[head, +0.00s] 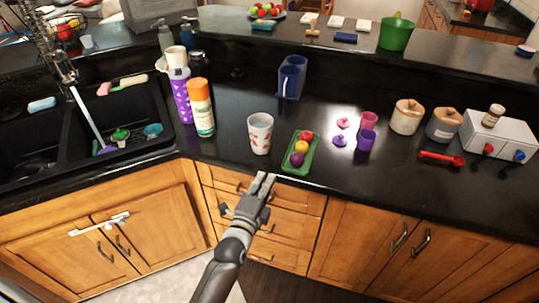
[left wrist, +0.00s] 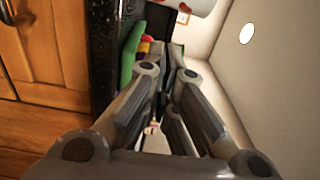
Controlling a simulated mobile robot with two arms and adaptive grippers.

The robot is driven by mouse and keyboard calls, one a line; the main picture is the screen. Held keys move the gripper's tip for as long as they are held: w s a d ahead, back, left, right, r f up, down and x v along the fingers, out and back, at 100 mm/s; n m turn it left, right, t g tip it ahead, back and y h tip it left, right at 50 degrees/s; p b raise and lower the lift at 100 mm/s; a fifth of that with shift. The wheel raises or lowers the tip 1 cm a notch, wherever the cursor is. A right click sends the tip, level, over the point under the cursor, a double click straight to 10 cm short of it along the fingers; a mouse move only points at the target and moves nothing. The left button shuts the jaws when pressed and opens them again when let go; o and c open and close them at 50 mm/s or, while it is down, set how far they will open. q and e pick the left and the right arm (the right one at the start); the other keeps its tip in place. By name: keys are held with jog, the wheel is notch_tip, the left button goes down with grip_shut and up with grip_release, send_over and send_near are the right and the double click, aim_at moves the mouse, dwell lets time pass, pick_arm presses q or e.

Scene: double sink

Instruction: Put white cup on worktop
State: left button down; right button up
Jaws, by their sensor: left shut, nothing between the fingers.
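A white cup (head: 260,134) with reddish marks stands upright on the black worktop (head: 225,149), near its front edge. My left gripper (head: 264,183) is shut and empty. In the head view it shows just below the cup, in front of the drawers, and looks apart from the cup. In the left wrist view the gripper's fingers (left wrist: 172,55) are close together, and part of the cup (left wrist: 185,5) shows at the top edge. My right gripper is in neither view.
A green tray (head: 313,157) with toy fruit lies right of the cup. An orange-capped bottle (head: 201,108) and a purple bottle (head: 181,97) stand left of it. Small pink and purple cups (head: 365,140) are further right. The black double sink (head: 85,130) is at left.

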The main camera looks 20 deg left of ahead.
aim_at(265, 144)
pick_arm(q)
jog(key=w+b, duration=0.1)
jog(key=w, duration=0.2)
jog(key=w+b, duration=0.3)
jog(key=w, duration=0.2)
jog(key=shift+w+d+f+b, duration=0.15)
jog(key=shift+w+d+b, duration=0.1)
jog(key=shift+w+b, duration=0.15)
jog(key=shift+w+a+b, duration=0.85)
jog(key=shift+w+a, duration=0.15)
jog(key=shift+w, duration=0.05)
jog(key=shift+w+a, duration=0.3)
jog(key=shift+a, duration=0.05)
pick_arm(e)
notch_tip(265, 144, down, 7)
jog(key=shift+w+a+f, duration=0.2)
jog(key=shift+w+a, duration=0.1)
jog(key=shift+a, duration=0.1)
pick_arm(q)
jog(key=shift+w+a+b, duration=0.75)
jog(key=shift+w+a, duration=0.25)
jog(key=shift+w, duration=0.15)
jog(key=shift+w+a, duration=0.2)
jog(key=shift+a, duration=0.05)
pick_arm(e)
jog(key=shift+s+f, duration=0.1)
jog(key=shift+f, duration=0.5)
pick_arm(q)
jog(key=shift+d, duration=0.1)
